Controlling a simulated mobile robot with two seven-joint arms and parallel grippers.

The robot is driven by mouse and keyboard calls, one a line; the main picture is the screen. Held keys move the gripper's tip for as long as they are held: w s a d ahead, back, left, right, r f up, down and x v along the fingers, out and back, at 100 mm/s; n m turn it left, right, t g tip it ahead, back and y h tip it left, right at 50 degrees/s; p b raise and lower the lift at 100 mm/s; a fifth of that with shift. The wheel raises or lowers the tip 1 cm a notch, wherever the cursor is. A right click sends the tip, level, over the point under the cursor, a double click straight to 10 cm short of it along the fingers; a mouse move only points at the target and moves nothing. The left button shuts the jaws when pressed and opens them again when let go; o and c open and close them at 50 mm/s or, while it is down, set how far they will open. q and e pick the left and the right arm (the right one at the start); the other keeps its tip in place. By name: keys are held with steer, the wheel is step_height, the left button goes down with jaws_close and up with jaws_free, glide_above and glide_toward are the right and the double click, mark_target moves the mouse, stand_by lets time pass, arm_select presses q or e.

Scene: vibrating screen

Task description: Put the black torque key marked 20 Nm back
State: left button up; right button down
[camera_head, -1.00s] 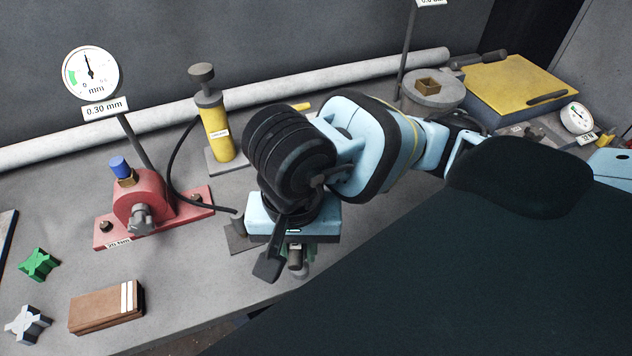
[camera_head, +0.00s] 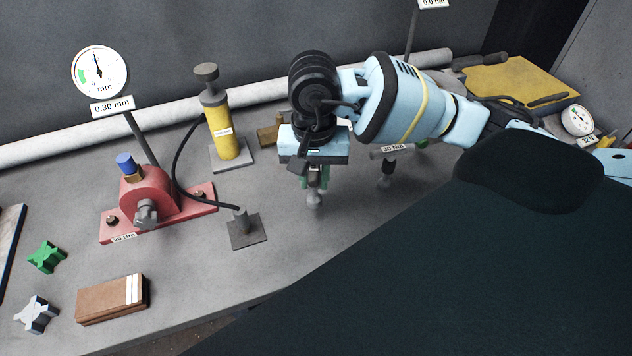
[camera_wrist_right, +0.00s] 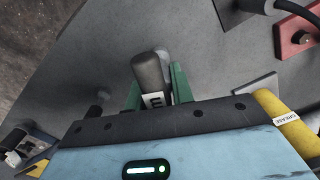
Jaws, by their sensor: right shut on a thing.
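My right gripper (camera_head: 316,178) hangs above the middle of the bench, its green fingers closed. In the right wrist view, the fingers (camera_wrist_right: 157,92) hold a dark key handle (camera_wrist_right: 152,75) with a partly hidden white label; its number cannot be read. In the head view, a grey rounded end (camera_head: 314,200) shows below the fingers; the rest is hidden by the gripper. Another key with a grey handle marked 30 Nm (camera_head: 392,151) stands to the right, partly behind my arm. My left gripper is not in view.
A red base (camera_head: 150,200) with a labelled front and dial gauge (camera_head: 99,71) stands left. A hose ends at a small grey plate (camera_head: 248,232). A yellow grease cylinder (camera_head: 219,130) stands behind. A brown block (camera_head: 108,299) lies front left. Bench front centre is clear.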

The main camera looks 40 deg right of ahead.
steer(key=shift+w+d, duration=0.15)
steer(key=shift+w, duration=0.05)
steer(key=f, duration=0.2)
steer(key=shift+w+d+f, duration=0.25)
steer(key=shift+d+f, duration=0.05)
steer(key=shift+f, duration=0.5)
steer(key=shift+f, duration=0.15)
steer(key=c, duration=1.2)
jaws_free()
step_height(320, 180, up, 12)
steer(key=shift+r, duration=0.15)
